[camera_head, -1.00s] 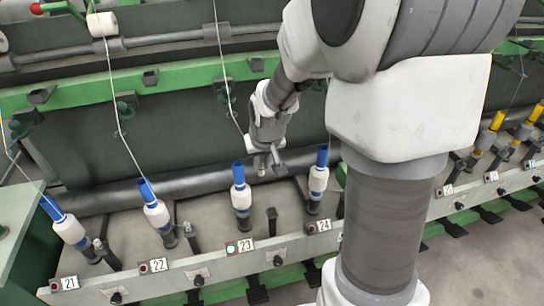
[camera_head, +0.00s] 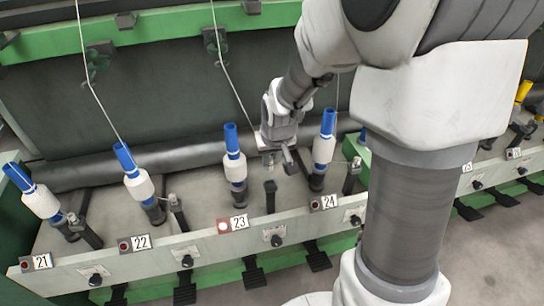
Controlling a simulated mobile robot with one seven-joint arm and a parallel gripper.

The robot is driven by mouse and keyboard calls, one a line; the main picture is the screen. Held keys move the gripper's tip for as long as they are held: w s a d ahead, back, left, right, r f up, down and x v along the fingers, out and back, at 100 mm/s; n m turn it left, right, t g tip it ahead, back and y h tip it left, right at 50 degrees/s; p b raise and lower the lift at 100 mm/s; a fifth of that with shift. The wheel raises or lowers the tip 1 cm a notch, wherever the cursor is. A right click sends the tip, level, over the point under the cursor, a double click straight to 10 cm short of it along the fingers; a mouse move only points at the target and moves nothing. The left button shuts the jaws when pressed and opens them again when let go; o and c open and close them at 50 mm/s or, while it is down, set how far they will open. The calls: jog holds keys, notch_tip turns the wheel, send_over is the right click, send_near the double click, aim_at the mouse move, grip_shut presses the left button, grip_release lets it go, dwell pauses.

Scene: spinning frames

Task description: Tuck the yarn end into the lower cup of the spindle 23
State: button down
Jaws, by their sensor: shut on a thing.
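Spindle 23 (camera_head: 235,166) is a blue tube with a white yarn package, standing above the plate marked 23 (camera_head: 239,222). Its dark lower part, with the lower cup (camera_head: 239,188), shows below the package; the cup's detail is too small to make out. A thin white yarn (camera_head: 229,78) runs down from the top of the frame to my gripper (camera_head: 279,160). My gripper is shut on the yarn end, just right of spindle 23's package and apart from it. The yarn end itself is too small to see.
Spindle 24 (camera_head: 324,150) stands close on the right of my gripper. A short dark post (camera_head: 270,194) rises below the gripper, between the two spindles. Spindle 22 (camera_head: 136,182) and spindle 21 (camera_head: 38,200) stand to the left. A grey roller (camera_head: 180,158) runs behind.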

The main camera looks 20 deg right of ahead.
jog(key=shift+f+b, duration=2.6)
jog(key=shift+f, duration=0.75)
jog(key=c, duration=0.7)
grip_release()
jog(key=p+v, duration=0.5)
jog(key=v, duration=1.2)
jog(key=shift+r+p, duration=0.25)
jog(key=shift+p, duration=0.1)
jog(key=shift+s, duration=0.1)
